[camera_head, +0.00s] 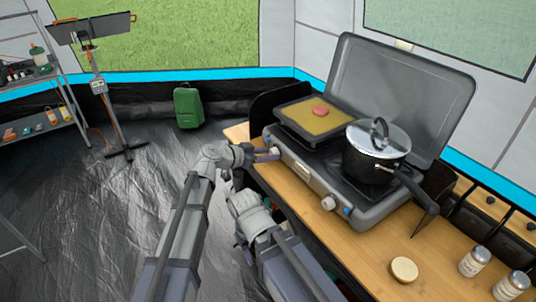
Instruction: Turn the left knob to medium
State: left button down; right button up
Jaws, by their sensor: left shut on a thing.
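The camping stove (308,178) stands on the wooden counter with its lid raised. Its left knob (274,151) is at the left end of the front panel, mostly hidden by my left gripper (265,154). My left gripper is shut on this knob; the knob's setting cannot be read. The right knob (328,203) is light grey, near the right end of the front panel. My right arm is folded at the counter's front edge; its gripper (241,244) points down and its fingers are too unclear to judge.
A yellow griddle pan (315,118) with a pink patty sits on the left burner. A lidded pot (374,153) sits on the right burner, its handle reaching past the stove's right side. A round wooden lid (403,270) and shakers (474,261) stand on the counter at right.

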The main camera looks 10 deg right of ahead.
pick_arm(q)
jog(key=n+g, duration=0.1)
jog(key=n+g+h, duration=0.1)
jog(key=n, duration=0.1)
jog(key=shift+w+a+f, duration=0.1)
jog(key=shift+w+f, duration=0.05)
jog(key=shift+w, duration=0.05)
jog(key=n+g+h+b, duration=0.1)
jog(key=n+g+b, duration=0.1)
jog(key=n, duration=0.1)
jog(key=shift+f, duration=0.15)
jog(key=shift+w+n+g+h+b, duration=0.1)
jog(key=shift+n+g+h+b, duration=0.45)
jog(key=shift+n+b, duration=0.4)
jog(key=n+h+b, duration=0.1)
jog(key=n+b, duration=0.1)
jog(key=n, duration=0.1)
jog(key=shift+f+g, duration=0.15)
jog(key=shift+g, duration=0.2)
jog(key=n+h+b, duration=0.1)
jog(key=n+b, duration=0.1)
jog(key=shift+n+h+b, duration=0.25)
jog(key=shift+b, duration=0.15)
jog(key=shift+n, duration=0.5)
jog(key=shift+h+b, duration=0.3)
jog(key=shift+b, duration=0.05)
jog(key=shift+c, duration=2.2)
grip_release()
